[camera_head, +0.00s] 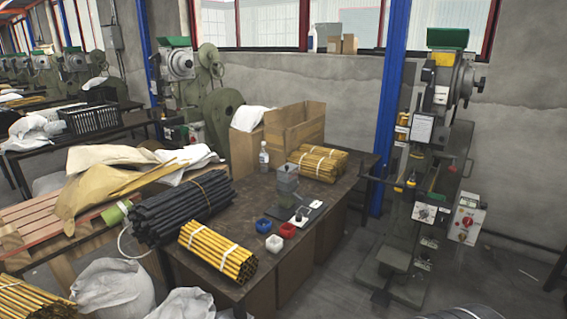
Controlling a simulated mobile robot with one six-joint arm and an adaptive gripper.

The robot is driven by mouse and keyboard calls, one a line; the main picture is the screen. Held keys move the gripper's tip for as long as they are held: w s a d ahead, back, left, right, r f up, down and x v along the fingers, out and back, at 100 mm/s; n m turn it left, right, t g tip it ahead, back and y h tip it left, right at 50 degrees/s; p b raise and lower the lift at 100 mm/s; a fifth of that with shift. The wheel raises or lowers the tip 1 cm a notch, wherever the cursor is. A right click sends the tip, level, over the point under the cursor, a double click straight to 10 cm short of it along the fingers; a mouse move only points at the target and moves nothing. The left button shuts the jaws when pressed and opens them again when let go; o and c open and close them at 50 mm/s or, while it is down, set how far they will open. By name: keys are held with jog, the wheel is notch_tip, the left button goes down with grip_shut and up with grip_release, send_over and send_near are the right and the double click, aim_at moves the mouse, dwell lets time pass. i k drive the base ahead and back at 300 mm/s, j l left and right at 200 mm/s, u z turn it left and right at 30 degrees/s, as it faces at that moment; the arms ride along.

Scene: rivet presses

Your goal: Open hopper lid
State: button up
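A rivet press (428,170) stands at the right against the grey wall. A green part (447,38) sits on its very top, above a yellow-labelled head (443,60); it looks like the hopper lid and appears to lie flat, though it is too small to be sure. A second press (178,63) at the back left has a similar green top (177,41). My gripper is not in this view.
A dark table (320,215) left of the right press holds bundled rods, small red, white and blue containers, a bottle (264,157) and a cardboard box (295,126). A blue post (389,110) stands between table and press. White sacks (112,288) lie at front left.

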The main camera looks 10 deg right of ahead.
aim_at(288, 168)
jog(key=i+l+u, duration=0.3)
jog(key=i+l, duration=0.4)
jog(key=i+l+u, duration=0.25)
jog(key=i+l, duration=0.6)
jog(key=i+l+u, duration=0.35)
jog(key=i+l, duration=0.8)
